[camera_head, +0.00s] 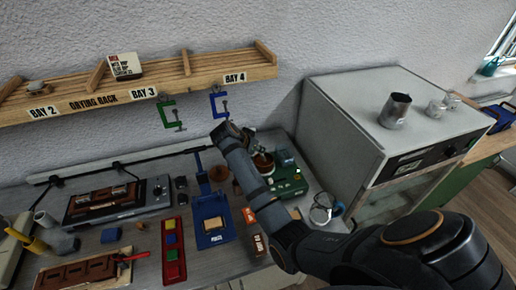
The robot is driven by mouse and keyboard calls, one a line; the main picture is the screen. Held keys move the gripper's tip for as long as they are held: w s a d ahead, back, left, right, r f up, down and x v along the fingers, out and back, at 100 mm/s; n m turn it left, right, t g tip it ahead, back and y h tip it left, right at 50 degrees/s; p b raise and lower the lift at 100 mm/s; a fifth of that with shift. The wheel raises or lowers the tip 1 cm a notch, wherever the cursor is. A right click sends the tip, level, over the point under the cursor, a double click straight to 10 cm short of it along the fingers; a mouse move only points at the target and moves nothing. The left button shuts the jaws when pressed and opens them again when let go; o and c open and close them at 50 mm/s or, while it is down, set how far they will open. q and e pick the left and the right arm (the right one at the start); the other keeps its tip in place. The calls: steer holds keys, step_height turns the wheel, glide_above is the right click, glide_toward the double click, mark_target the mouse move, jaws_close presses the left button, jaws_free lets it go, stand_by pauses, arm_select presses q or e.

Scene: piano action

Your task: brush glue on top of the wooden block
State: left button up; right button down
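A small pale wooden block (213,223) sits in a blue fixture (208,207) at the middle of the bench. My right arm comes in from the lower right and reaches over the bench. My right gripper (256,154) is at a round brown pot (263,164) on a green box (286,182), right of and behind the block. The gripper's fingers are small and partly hidden by my arm, so I cannot tell whether they hold a brush. No glue is visible on the block. My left gripper is not in view.
A wooden drying rack (130,92) with green (169,114) and blue (218,103) clamps hangs above. A large grey cabinet (345,110) stands right. A red tray (174,252) and a brown board (78,275) with a red-handled tool (133,256) lie left. A glass jar (321,211) stands near my forearm.

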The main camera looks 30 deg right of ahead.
steer(key=shift+f, duration=0.15)
steer(key=shift+f+b, duration=0.35)
steer(key=shift+f, duration=0.05)
stand_by(0.4)
stand_by(1.1)
step_height(320, 180, up, 7)
steer(key=p, duration=0.6)
steer(key=shift+p, duration=0.35)
